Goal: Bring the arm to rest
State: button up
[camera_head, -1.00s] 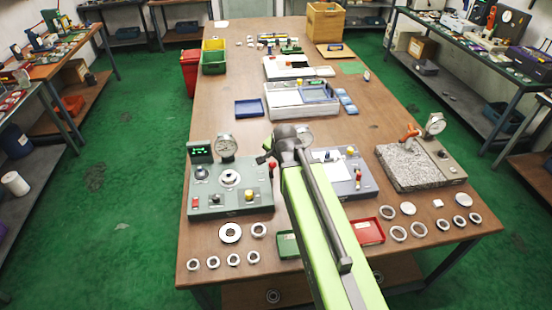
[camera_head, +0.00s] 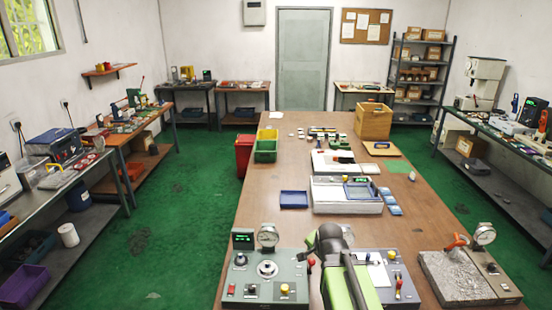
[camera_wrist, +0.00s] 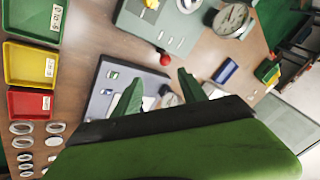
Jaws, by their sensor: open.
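My arm (camera_head: 345,270), green and dark grey, reaches over the near part of the wooden bench (camera_head: 255,225), between two gauge panels in the head view. My gripper's fingers are not clear there. In the wrist view my gripper (camera_wrist: 161,76) shows two green fingers spread apart, with nothing seen between them. Beyond the fingers lies the blue-grey panel (camera_wrist: 103,83), partly hidden by my gripper. It also shows in the head view (camera_head: 393,266), right of my arm.
A grey-green gauge panel (camera_head: 250,270) stands left of my arm. A granite block with a dial gauge (camera_head: 455,277) stands right. In the wrist view, green, yellow (camera_wrist: 30,65) and red (camera_wrist: 30,103) trays and several rings lie left. Side benches flank green floor aisles.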

notch_tip(320, 180, down, 8)
jog(key=s+a+n+g+b, duration=0.1)
jog(key=s+a+b, duration=0.15)
jog(key=b, duration=0.25)
jog(key=s+f+n+g, duration=0.2)
jog(key=s+n+g, duration=0.3)
jog(key=s+n, duration=0.4)
jog(key=shift+s+f+n+b, duration=0.3)
jog(key=shift+s+b, duration=0.05)
jog(key=shift+s, duration=0.1)
